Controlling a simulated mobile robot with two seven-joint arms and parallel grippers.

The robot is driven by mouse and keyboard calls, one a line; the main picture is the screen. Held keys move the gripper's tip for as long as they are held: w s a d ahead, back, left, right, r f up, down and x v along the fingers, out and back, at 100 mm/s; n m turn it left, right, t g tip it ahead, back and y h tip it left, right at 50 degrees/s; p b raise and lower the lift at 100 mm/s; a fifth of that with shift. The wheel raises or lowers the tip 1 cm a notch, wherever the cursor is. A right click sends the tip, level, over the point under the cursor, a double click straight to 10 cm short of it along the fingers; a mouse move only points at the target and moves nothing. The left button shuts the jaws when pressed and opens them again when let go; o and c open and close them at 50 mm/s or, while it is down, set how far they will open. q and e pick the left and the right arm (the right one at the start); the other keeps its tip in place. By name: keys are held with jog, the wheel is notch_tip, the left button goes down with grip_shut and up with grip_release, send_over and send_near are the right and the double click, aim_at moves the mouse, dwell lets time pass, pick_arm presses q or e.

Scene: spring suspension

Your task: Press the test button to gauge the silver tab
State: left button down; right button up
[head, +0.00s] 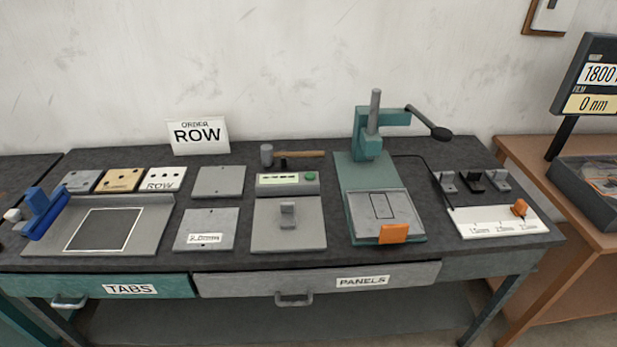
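A gauge unit with a pale display strip (279,179) stands at the middle of the bench. A round green button (311,176) is at the right end of its top, likely the test button. In front of it is a flat grey plate (287,238). A small silver tab (287,213) with a raised upright part sits near the middle of this plate. The display text is too small to read. Nothing covers the button or the tab. Neither of my grippers is in view.
A green lever press (361,205) with an orange block (394,233) stands right of the gauge. A hammer (290,155) lies behind it. Grey panels (206,230) lie to the left. More tabs (471,182) stand at right behind a white gauge strip (490,225). A monitor (590,80) reads "0 nm".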

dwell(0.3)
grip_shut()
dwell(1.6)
